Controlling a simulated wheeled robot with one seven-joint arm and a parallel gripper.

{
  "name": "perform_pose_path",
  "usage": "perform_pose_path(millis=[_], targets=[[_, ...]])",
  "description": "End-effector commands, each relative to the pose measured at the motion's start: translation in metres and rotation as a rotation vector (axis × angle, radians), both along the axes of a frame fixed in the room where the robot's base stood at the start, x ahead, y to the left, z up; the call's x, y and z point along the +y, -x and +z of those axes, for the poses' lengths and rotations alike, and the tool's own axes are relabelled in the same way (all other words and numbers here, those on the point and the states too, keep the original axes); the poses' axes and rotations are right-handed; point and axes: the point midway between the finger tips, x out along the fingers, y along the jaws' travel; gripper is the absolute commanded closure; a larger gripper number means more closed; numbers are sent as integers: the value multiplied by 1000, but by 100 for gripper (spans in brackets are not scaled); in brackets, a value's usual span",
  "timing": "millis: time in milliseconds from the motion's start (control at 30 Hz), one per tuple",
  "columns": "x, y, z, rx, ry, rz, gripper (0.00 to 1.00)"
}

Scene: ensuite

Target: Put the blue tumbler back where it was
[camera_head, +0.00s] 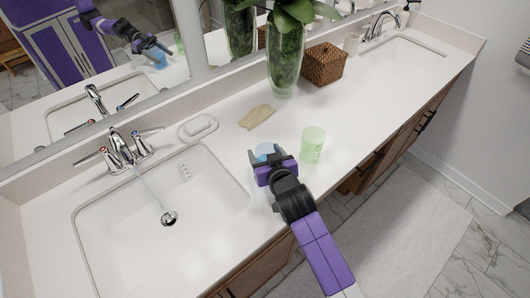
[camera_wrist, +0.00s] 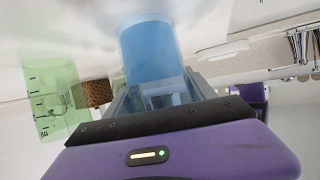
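The blue tumbler (camera_head: 265,149) is at the counter's front part, right of the near sink, mostly hidden behind my gripper in the head view. In the wrist view the translucent blue tumbler (camera_wrist: 150,48) sits between my two fingers, which lie along both its sides. My gripper (camera_head: 269,159) appears shut on it; the exact finger contact is hard to see. I cannot tell whether the tumbler's base touches the counter. A translucent green tumbler (camera_head: 312,145) stands apart on the counter, just right of my gripper; it also shows in the wrist view (camera_wrist: 57,100).
A sink (camera_head: 100,232) with a stream running from its faucet (camera_head: 122,150) is at left. A soap dish (camera_head: 198,127), a tan cloth (camera_head: 257,116), a plant vase (camera_head: 286,65) and a wicker box (camera_head: 323,64) stand behind. The counter (camera_head: 375,105) right of the green tumbler is clear.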

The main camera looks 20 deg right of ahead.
Motion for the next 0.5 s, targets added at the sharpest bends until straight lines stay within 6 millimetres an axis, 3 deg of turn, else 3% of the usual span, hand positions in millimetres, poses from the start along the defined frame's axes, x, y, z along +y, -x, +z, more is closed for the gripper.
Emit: perform_pose_path(millis=[67,500], targets=[[0,0,0,0,0,0,19],[0,4,4,1,0,0,19]])
